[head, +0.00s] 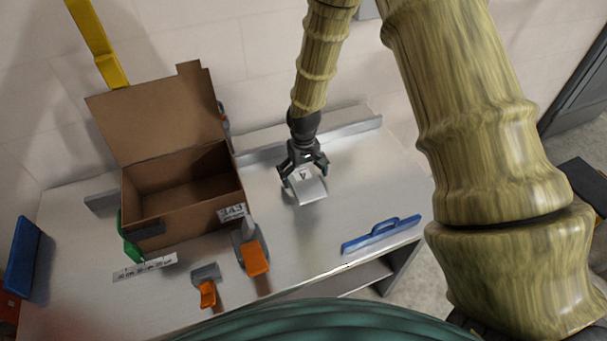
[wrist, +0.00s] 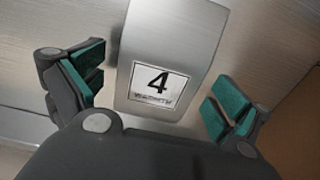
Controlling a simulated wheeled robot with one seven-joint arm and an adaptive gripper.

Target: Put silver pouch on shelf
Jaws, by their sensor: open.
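A silver item with a white label reading "4" (head: 309,187) stands on the metal bench top. It is the only pouch-like silver thing in view. In the wrist view, the silver item (wrist: 165,45) lies between the fingers, with gaps on both sides. My gripper (head: 304,180) is open over it; its green-padded fingers also show in the wrist view (wrist: 157,95). No finger visibly touches it. A lower shelf (head: 350,282) shows under the bench's front edge at the right. The item's underside is hidden.
An open cardboard box (head: 180,215) stands left of my gripper. Orange-handled tools (head: 256,258) (head: 207,292) lie in front of it. A blue-handled tool (head: 381,233) lies at the right front edge. The bench around the silver item is mostly clear.

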